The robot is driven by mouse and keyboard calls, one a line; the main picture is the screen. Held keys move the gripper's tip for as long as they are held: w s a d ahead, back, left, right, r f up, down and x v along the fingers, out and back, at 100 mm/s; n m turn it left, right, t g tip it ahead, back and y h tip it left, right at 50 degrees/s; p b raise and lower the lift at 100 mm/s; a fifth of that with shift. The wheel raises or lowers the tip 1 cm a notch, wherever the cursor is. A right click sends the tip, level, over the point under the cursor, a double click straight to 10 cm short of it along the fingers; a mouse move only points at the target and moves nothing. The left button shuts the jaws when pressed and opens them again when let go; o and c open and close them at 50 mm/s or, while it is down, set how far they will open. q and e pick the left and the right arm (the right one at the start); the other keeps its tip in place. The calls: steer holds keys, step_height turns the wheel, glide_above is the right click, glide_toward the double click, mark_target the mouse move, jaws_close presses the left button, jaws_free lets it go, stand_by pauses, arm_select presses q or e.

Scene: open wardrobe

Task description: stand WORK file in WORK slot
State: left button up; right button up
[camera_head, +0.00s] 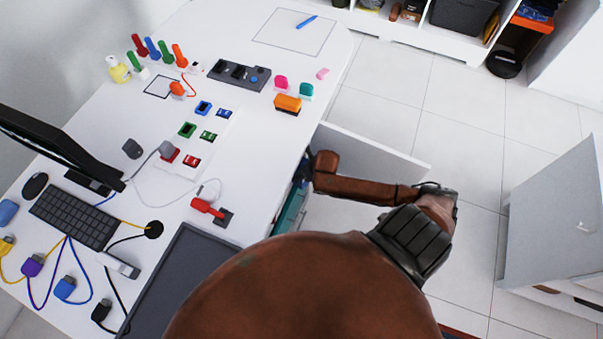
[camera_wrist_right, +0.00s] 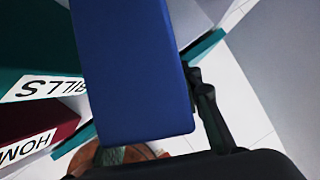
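A blue file (camera_wrist_right: 135,70) fills the middle of the right wrist view, with no label visible on the side shown. My right gripper (camera_wrist_right: 192,85) has one dark finger against the file's right edge; the other finger is hidden behind the file. It appears shut on the file. A teal file labelled BILLS (camera_wrist_right: 40,60) and a maroon file labelled HOME (camera_wrist_right: 35,130) stand to the left. In the head view, my right arm reaches to the desk's right edge, where a teal file (camera_head: 290,210) shows. The WORK slot cannot be made out. My left gripper is out of view.
A white open panel (camera_head: 375,150) stands beyond my right forearm. The white desk (camera_head: 255,150) holds a keyboard (camera_head: 75,216), a monitor (camera_head: 60,145), cables and several coloured blocks. A grey cabinet door (camera_head: 555,215) stands at right. Tiled floor (camera_head: 465,125) lies clear between.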

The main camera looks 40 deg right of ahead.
steer(key=o, duration=0.4)
steer(key=s+d+r+p, duration=0.1)
steer(key=s, duration=1.2)
steer(key=s+d+f+m+h, duration=0.1)
steer(key=s+d+f+m, duration=0.15)
steer(key=f+m, duration=0.4)
steer(key=s+d+f+m+g, duration=0.1)
steer(key=s+d+f+m, duration=0.15)
steer(key=f+m, duration=0.45)
steer(key=s+d+f+m+h, duration=0.1)
steer(key=s+d+f+m, duration=0.15)
steer(key=f+m, duration=0.4)
steer(key=s+a+f+m+g, duration=0.1)
steer(key=s+a+f+m, duration=0.3)
steer(key=s, duration=0.4)
steer(key=s+a+f+m+g+y, duration=0.1)
steer(key=s+a+f+m, duration=0.4)
steer(key=s+f+m, duration=0.1)
steer(key=s+a+f+m+g, duration=0.1)
steer(key=s+a+f+m, duration=0.4)
steer(key=s, duration=0.6)
step_height(320, 180, down, 2)
steer(key=shift+a+f+m+g, duration=0.15)
steer(key=shift+f+m+g, duration=0.05)
steer(key=shift+m+g, duration=0.1)
